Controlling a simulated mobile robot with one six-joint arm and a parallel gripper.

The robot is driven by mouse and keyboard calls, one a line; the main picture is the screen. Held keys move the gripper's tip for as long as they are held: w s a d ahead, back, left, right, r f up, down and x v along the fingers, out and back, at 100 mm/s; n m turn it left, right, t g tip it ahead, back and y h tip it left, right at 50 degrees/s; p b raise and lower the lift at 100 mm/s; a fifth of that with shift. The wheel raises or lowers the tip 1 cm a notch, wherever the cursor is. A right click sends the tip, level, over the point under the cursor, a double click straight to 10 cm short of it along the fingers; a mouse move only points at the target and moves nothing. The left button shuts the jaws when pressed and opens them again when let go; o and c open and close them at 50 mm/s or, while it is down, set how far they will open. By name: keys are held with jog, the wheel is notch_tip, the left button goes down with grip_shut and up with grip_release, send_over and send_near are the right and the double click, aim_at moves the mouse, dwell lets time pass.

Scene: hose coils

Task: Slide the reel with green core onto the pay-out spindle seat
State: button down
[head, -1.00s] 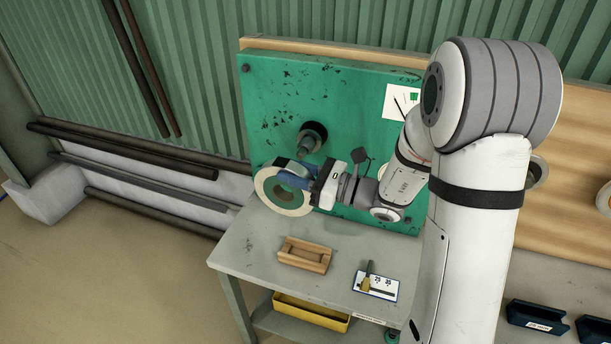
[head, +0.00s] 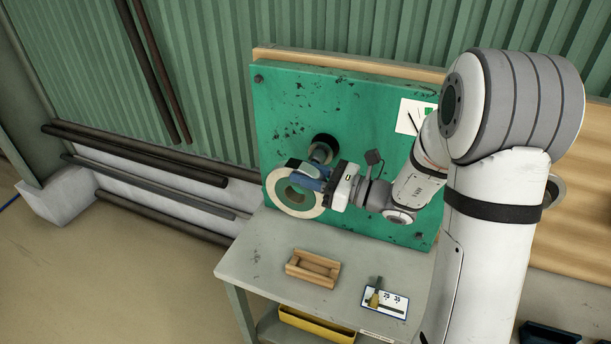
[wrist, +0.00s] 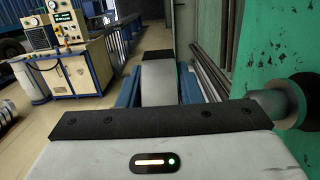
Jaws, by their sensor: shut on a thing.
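The reel with green core (head: 275,198) is a pale ring with a green inner band, held upright in front of the green panel. My gripper (head: 306,183) is shut on the reel at its upper right side, with blue fingers across the rim. The pay-out spindle seat (head: 322,149) sticks out of the green panel from a dark round base, just behind and above the reel. The reel appears apart from the spindle, though the gap is hard to judge.
A grey bench (head: 260,245) stands below the reel. On it are a wooden cradle (head: 313,268) and a marked card (head: 385,302) with a small tool. A paper (head: 415,115) hangs on the green panel (head: 290,110). Dark pipes (head: 150,155) run along the left wall.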

jog(key=w, duration=0.1)
jog(key=w+d, duration=0.1)
jog(key=w, duration=0.2)
jog(key=shift+w+d+r, duration=0.15)
jog(key=shift+w+d, duration=0.15)
jog(key=shift+d, duration=0.05)
dwell(0.9)
jog(key=shift+w+d, duration=0.35)
jog(key=shift+w, duration=0.6)
jog(key=shift+w+d, duration=0.35)
jog(key=shift+w, duration=0.55)
jog(key=shift+w+d, duration=0.35)
jog(key=shift+w, duration=0.6)
jog(key=shift+w+d+p, duration=0.15)
jog(key=shift+w+d, duration=0.05)
jog(key=shift+w, duration=0.35)
jog(key=shift+w+d+p, duration=0.15)
jog(key=shift+w+d, duration=0.05)
jog(key=shift+w, duration=0.3)
